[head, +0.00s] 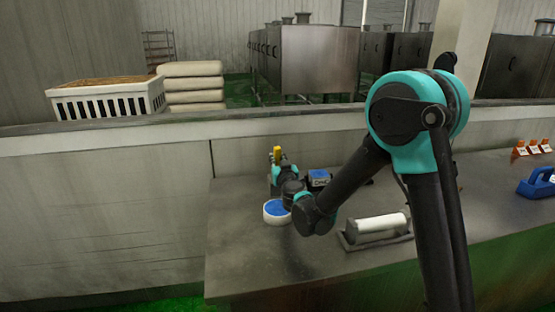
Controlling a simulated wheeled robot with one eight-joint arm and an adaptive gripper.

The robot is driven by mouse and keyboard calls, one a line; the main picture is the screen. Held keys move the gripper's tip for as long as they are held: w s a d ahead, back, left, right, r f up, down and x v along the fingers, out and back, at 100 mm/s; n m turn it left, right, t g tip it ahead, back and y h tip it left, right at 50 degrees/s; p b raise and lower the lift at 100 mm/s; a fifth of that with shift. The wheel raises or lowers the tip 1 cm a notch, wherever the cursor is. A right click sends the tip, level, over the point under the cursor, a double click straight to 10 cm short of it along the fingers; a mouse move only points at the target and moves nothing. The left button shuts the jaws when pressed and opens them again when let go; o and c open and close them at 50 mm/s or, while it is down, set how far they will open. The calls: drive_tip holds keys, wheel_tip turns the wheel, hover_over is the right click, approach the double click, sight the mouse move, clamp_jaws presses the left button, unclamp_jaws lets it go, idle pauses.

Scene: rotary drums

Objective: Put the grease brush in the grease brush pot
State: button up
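A small yellow piece (277,153) shows upright just beyond the end of my arm; it may be part of the grease brush, but it is too small to tell. My gripper (278,160) is at the far side of the counter, mostly hidden behind my own wrist. I cannot see its fingers clearly, nor whether they hold the yellow piece. A round white container with a blue top or inside (275,212) stands on the counter just in front of my wrist. I cannot tell whether it is the grease brush pot.
The grey counter (240,255) is clear at front left. A blue labelled box (319,178) stands right of my wrist. A blue carrier (538,183) and orange-and-white items (533,147) are far right. A low wall (110,160) runs behind.

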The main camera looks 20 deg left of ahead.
drive_tip(key=o, duration=0.4)
drive_tip(key=shift+r, duration=0.2)
drive_tip(key=v, duration=1.2)
